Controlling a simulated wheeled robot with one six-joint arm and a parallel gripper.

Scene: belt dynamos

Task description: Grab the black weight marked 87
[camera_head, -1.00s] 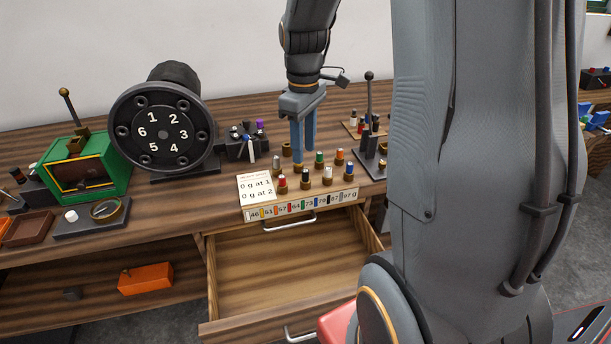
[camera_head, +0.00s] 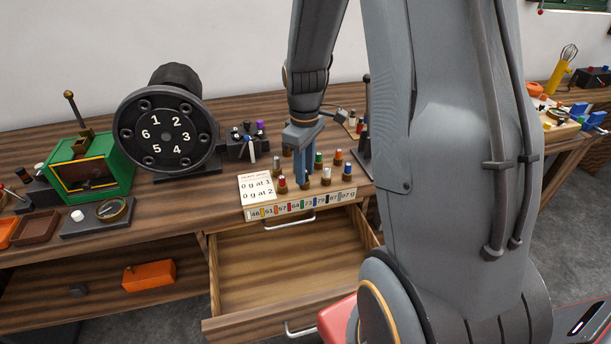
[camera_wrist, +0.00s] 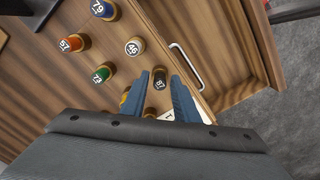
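The black weight marked 87 (camera_wrist: 159,80) shows in the wrist view between the two blue fingertips of my gripper (camera_wrist: 158,75). The fingers stand apart on either side of it, and I cannot tell whether they touch it. In the head view my gripper (camera_head: 303,172) points down over the front row of weights, and its fingers largely hide the black weight. The weights marked 46 (camera_wrist: 134,47), 73 (camera_wrist: 103,75), 57 (camera_wrist: 72,44) and 79 (camera_wrist: 103,9) stand upright nearby.
A price-like white card (camera_head: 257,188) lies left of the weights. A numbered label strip (camera_head: 300,205) runs along the bench edge. Below it an empty drawer (camera_head: 285,270) stands open. A numbered black dial (camera_head: 167,135) and a green box (camera_head: 92,170) stand to the left.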

